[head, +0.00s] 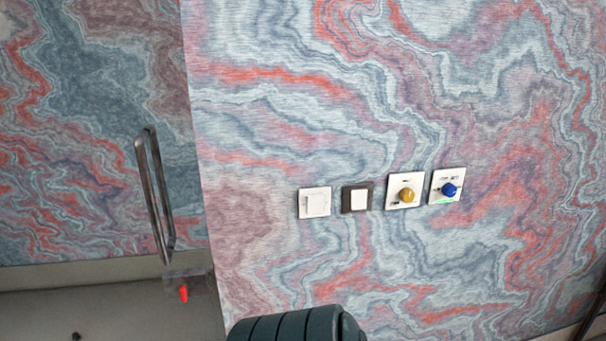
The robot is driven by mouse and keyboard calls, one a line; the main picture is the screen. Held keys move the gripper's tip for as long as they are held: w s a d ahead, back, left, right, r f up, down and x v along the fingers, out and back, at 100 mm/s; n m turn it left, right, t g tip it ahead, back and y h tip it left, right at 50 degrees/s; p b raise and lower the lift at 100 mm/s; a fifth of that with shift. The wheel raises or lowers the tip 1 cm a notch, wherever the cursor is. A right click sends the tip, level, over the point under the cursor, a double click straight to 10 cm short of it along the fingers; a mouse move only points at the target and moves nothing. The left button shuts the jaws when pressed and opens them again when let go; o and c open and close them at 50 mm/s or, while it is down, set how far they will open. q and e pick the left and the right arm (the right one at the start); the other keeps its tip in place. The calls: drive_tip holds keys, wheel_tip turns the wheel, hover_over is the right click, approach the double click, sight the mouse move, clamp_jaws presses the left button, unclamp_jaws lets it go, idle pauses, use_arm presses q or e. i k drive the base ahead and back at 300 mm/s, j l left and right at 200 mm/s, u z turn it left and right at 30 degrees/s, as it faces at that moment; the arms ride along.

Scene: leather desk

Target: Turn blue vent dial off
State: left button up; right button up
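The blue vent dial (449,189) is a small round knob on a square white plate (436,178) on the wall, the rightmost in a row of wall fittings. A green glow (443,201) shows at the plate's lower edge. Small markings surround the knob but are too small to read. Neither of my grippers shows in the head view, and nothing is touching the dial.
Left of it are a yellow dial (406,195), a dark-framed switch (357,199) and a white switch (315,202). A metal handle (155,195) is further left. A dark ribbed shape (290,326) fills the bottom middle. The wall around the dial is clear.

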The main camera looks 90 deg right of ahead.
sight(449, 191)
drive_tip(key=z, duration=3.6)
